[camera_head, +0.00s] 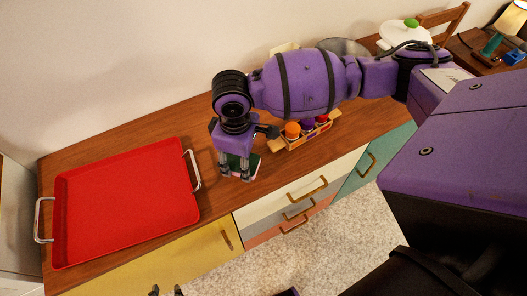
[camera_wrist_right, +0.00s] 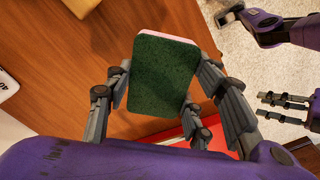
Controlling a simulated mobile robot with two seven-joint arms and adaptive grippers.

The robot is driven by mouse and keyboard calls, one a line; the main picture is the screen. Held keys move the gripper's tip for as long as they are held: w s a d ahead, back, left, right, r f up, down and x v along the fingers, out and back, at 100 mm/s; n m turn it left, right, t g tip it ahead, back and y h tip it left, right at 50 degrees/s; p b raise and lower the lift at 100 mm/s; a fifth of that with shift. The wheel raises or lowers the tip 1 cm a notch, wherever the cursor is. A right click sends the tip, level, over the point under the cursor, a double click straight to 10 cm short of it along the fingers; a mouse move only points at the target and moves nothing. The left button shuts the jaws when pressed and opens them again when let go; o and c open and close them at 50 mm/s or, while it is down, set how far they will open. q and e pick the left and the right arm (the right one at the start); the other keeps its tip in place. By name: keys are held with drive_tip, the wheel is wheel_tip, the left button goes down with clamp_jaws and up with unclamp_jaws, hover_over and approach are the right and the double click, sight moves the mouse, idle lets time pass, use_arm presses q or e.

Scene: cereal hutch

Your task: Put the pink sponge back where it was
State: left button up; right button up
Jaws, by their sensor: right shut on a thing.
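The sponge (camera_wrist_right: 160,75) has a dark green face toward the right wrist camera and a thin pink edge along its top. My right gripper (camera_head: 234,172) is shut on it, with fingers at both sides. In the head view the sponge (camera_head: 237,162) shows partly behind the fingers, above or at the wooden counter just right of the red tray. I cannot tell whether it touches the counter. My left gripper (camera_head: 166,291) shows only its tips at the bottom edge of the head view. In the right wrist view the left gripper (camera_wrist_right: 284,107) is open and empty.
The red tray (camera_head: 125,205) with metal handles covers the counter's left part. A wooden rack (camera_head: 290,144) with coloured jars stands right of my right gripper. A white pot (camera_head: 404,36) is at the back right. Drawers (camera_head: 297,197) with brass handles line the front.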

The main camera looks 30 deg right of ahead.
drive_tip(key=shift+w+d+f, duration=0.1)
drive_tip(key=shift+w+f, duration=0.05)
drive_tip(key=shift+w, duration=0.1)
wheel_tip(320, 180, down, 4)
drive_tip(key=shift+w+d+r, duration=0.15)
drive_tip(key=shift+r, duration=0.05)
drive_tip(key=o, duration=1)
drive_tip(key=shift+f, duration=0.1)
wheel_tip(320, 180, up, 12)
drive_tip(key=shift+r+p, duration=0.2)
drive_tip(key=shift+p, duration=0.2)
